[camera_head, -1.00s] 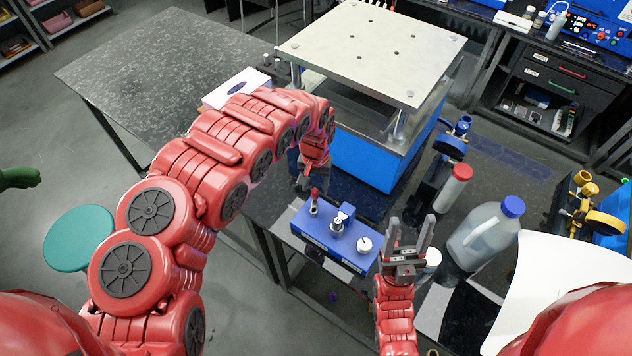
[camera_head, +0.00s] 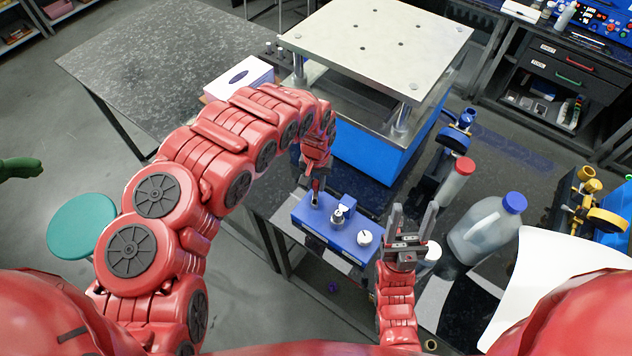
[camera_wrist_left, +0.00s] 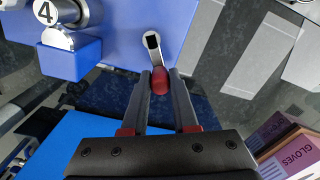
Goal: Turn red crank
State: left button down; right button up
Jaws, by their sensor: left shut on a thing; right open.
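The blue crimper-like device (camera_head: 328,232) stands on the dark table in the head view, with a metal fitting on top and a white knob (camera_head: 365,238) at its right end. The red crank (camera_wrist_left: 159,80) has a metal arm and a red handle; it shows in the left wrist view at the edge of the blue body. My left gripper (camera_wrist_left: 159,84) is shut on the red handle, one finger on each side. In the head view my left gripper (camera_head: 316,184) is at the left end of the device. My right gripper (camera_head: 411,220) is open and empty, pointing up right of the device.
A large press with a metal top plate (camera_head: 375,50) and blue base stands behind the device. A jug with a blue cap (camera_head: 487,228) and a red-capped bottle (camera_head: 455,181) stand at the right. A glove box (camera_wrist_left: 283,142) shows in the left wrist view.

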pick_arm(q)
jog(key=shift+m, duration=0.3)
jog(key=m, duration=0.1)
jog(key=d+m, duration=0.1)
jog(key=m, duration=0.1)
jog(key=d+m, duration=0.1)
jog(key=m, duration=0.1)
jog(key=shift+s, duration=0.25)
jog(key=m, duration=0.2)
jog(key=s+d+m, duration=0.1)
jog(key=shift+m, duration=0.4)
jog(key=m, duration=0.1)
jog(key=s+m, duration=0.1)
jog(key=m, duration=0.2)
jog(key=shift+s+d+m, duration=0.25)
jog(key=shift+d+m, duration=0.05)
jog(key=shift+d, duration=0.05)
jog(key=m, duration=0.1)
jog(key=s+m, duration=0.1)
jog(key=m, duration=0.1)
jog(key=s+m, duration=0.1)
jog(key=m, duration=0.1)
jog(key=shift+s, duration=0.1)
jog(key=c, duration=0.7)
grip_release()
